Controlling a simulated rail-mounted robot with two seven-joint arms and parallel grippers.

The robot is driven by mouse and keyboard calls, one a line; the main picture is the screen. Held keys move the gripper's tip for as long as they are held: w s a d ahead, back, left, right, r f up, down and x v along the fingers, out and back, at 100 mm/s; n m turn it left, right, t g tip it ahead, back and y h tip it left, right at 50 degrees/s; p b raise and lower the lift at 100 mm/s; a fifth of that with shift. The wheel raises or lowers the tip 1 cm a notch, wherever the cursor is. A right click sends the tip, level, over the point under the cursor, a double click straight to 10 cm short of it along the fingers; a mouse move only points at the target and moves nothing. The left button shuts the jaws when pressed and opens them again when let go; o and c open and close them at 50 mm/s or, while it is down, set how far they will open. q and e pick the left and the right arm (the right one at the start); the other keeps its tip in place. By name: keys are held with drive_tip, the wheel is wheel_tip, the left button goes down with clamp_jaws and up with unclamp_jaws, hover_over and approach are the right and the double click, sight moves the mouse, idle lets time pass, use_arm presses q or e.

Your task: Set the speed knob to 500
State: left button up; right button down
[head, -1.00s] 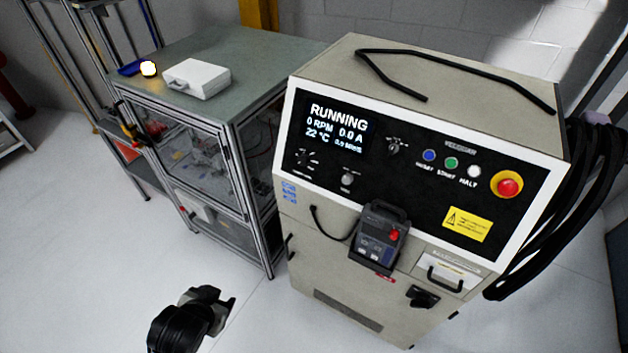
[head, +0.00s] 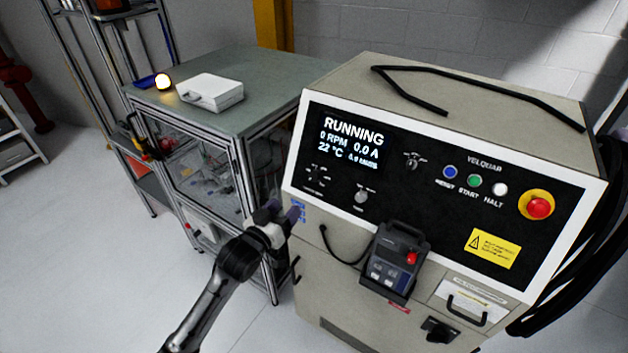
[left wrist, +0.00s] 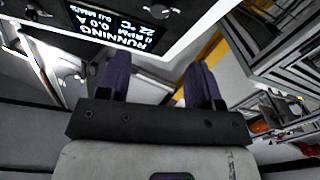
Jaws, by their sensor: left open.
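The cabinet's black control panel (head: 440,185) carries a lit display (head: 346,140) reading RUNNING, 0 RPM, 0.0 A and 22 °C. Small knobs sit at the display's right (head: 412,160), below its left end (head: 317,177) and below its right end (head: 361,196). Their labels are too small to read, so I cannot tell which is the speed knob. My left gripper (head: 285,211) is open and empty, by the panel's lower left corner, apart from the knobs. In the left wrist view its purple fingers (left wrist: 160,76) are spread, with the display (left wrist: 118,24) upside down beyond them. My right gripper is not visible.
A red stop button (head: 539,207) and blue, green and white buttons (head: 474,181) sit on the panel's right. A handheld pendant (head: 396,262) hangs below it with a cable. A glass-sided bench (head: 245,75) with a white case (head: 211,91) stands left.

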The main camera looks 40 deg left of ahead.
sight(313, 177)
use_arm(q)
drive_tip(key=w, duration=0.4)
drive_tip(key=w+a, duration=0.1)
drive_tip(key=w, duration=0.8)
drive_tip(key=shift+a+p, duration=0.35)
drive_tip(key=shift+p, duration=0.05)
drive_tip(key=c, duration=0.9)
drive_tip(key=shift+m, duration=0.3)
